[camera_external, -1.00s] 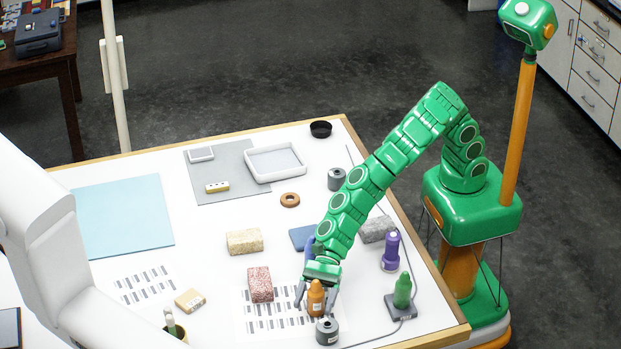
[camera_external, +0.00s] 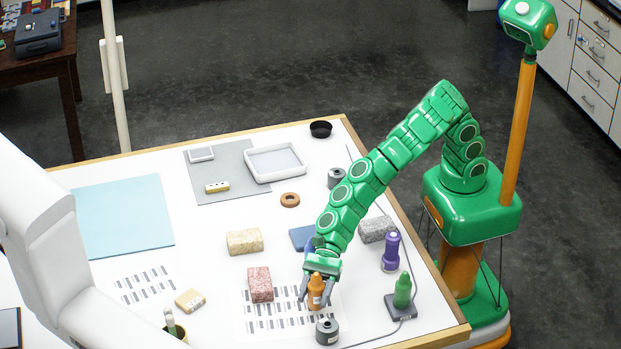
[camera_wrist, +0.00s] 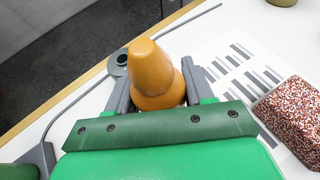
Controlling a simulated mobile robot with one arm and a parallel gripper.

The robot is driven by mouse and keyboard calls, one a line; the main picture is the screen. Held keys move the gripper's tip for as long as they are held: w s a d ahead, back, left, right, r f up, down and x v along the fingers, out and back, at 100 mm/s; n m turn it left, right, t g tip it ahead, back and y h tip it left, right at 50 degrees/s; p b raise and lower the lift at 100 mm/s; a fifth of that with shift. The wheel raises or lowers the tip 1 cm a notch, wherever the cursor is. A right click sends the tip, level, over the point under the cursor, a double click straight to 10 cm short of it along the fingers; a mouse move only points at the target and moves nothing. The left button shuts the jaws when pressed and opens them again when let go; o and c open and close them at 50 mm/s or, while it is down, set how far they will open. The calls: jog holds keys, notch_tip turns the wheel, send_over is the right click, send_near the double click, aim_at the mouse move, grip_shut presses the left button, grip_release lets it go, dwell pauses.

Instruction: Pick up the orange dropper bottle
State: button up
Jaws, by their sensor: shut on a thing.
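The orange dropper bottle (camera_external: 315,292) is upright between the fingers of my gripper (camera_external: 316,288), over the printed sheet near the table's front. In the wrist view the orange bottle (camera_wrist: 152,72) fills the gap between the grey fingers of my gripper (camera_wrist: 157,88), which are shut on it. Its lower part is hidden there by my gripper. In the external view it appears slightly raised, though its exact height above the table is hard to tell.
A grey cylinder (camera_external: 327,330) stands just in front of the bottle. A green bottle (camera_external: 402,290) on a dark pad and a purple bottle (camera_external: 390,252) stand to the right.

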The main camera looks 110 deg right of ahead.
jog(key=shift+s+d+r, duration=0.25)
jog(key=shift+s+r, duration=0.05)
jog(key=shift+r, duration=0.2)
jog(key=shift+s+d+r, duration=0.2)
jog(key=shift+s+r, duration=0.1)
jog(key=shift+r, duration=0.2)
jog(key=s+d+r, duration=0.7)
jog(key=s+r, duration=0.1)
jog(key=s, duration=0.2)
jog(key=shift+s+r, duration=0.2)
